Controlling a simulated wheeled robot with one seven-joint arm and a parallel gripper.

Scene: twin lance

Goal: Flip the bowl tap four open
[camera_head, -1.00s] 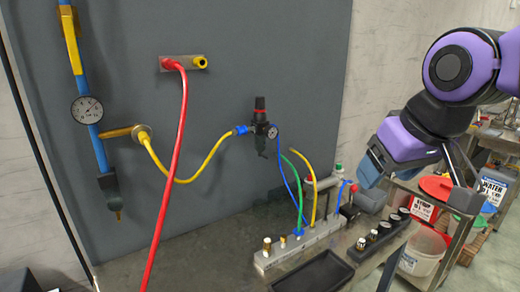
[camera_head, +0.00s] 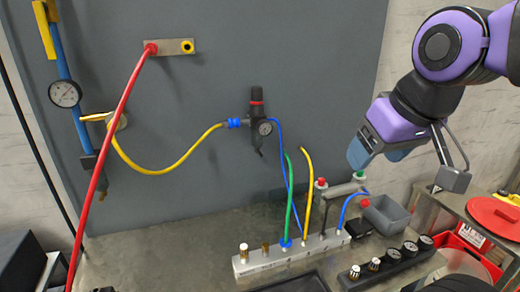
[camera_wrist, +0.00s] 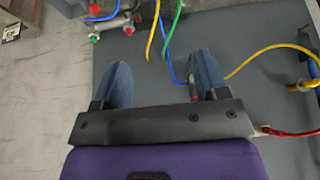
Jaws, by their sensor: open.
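No label for bowl tap four is readable, so I cannot tell which fitting it is. A filter regulator (camera_head: 256,122) with a gauge hangs on the grey panel, a small stem slanting below its bowl. A pale manifold (camera_head: 283,257) on the bench has several fittings with blue, green and yellow hoses. A black strip (camera_head: 388,265) with several knobs lies to its right. My gripper (camera_head: 362,152) is open and empty, in the air above the bench to the right of the regulator, touching nothing. Its two blue fingers (camera_wrist: 163,78) stand apart in the wrist view.
A blue pipe with a gauge (camera_head: 65,94) and yellow handle (camera_head: 45,28) is at left. A red hose (camera_head: 112,135) crosses the panel's left side. A grey bin (camera_head: 386,215) stands near the bar with red and green caps. A red lid (camera_head: 495,216) is at right.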

